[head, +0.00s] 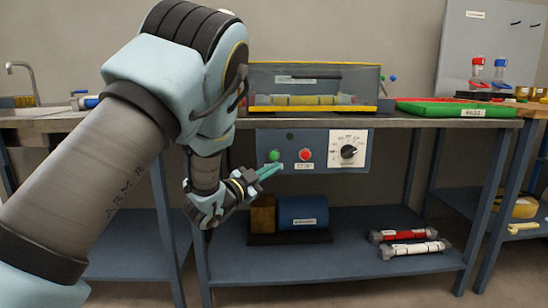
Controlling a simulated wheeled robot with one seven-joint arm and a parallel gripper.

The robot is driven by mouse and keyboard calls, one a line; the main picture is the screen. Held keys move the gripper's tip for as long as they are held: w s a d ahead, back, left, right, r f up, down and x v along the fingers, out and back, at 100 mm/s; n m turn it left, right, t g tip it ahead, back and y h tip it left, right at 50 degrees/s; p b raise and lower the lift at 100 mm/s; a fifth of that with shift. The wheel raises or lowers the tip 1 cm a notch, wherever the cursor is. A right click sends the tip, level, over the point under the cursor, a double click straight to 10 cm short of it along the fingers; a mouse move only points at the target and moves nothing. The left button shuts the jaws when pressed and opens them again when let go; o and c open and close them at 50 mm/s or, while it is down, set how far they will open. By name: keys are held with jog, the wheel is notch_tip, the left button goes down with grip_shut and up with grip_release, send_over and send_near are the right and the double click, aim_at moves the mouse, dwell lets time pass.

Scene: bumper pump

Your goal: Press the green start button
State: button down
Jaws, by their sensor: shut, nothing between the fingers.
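The green start button (274,155) sits at the left of a blue-grey control panel (332,135) under the workbench's front edge. My gripper (275,170) is shut and empty, with teal fingers pointing right and slightly up. In the picture its tips lie just below the green button. I cannot tell from this view whether they touch the panel or stand in front of it. The button's face is visible.
A clear-covered box (315,80) and green tray (455,108) stand on the workbench (400,122). A blue motor (303,210) and bumpers (405,237) lie on the lower shelf (340,268).

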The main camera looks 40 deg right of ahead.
aim_at(278, 156)
jog(key=shift+w+d, duration=0.95)
jog(key=shift+w, duration=0.2)
jog(key=shift+w+d, duration=0.9)
jog(key=shift+w, duration=0.25)
jog(key=shift+w, duration=0.1)
jog(key=shift+w+d+b, duration=0.25)
jog(key=shift+b, duration=0.05)
jog(key=shift+w+d, duration=0.3)
jog(key=shift+w, duration=0.05)
dwell(1.1)
jog(key=shift+s+a, duration=0.1)
dwell(0.3)
jog(key=shift+s+a, duration=0.5)
jog(key=shift+s, duration=0.1)
jog(key=shift+s, duration=0.1)
jog(key=shift+s+a+b, duration=0.35)
jog(key=shift+s+a, duration=1.2)
jog(key=shift+s, duration=0.3)
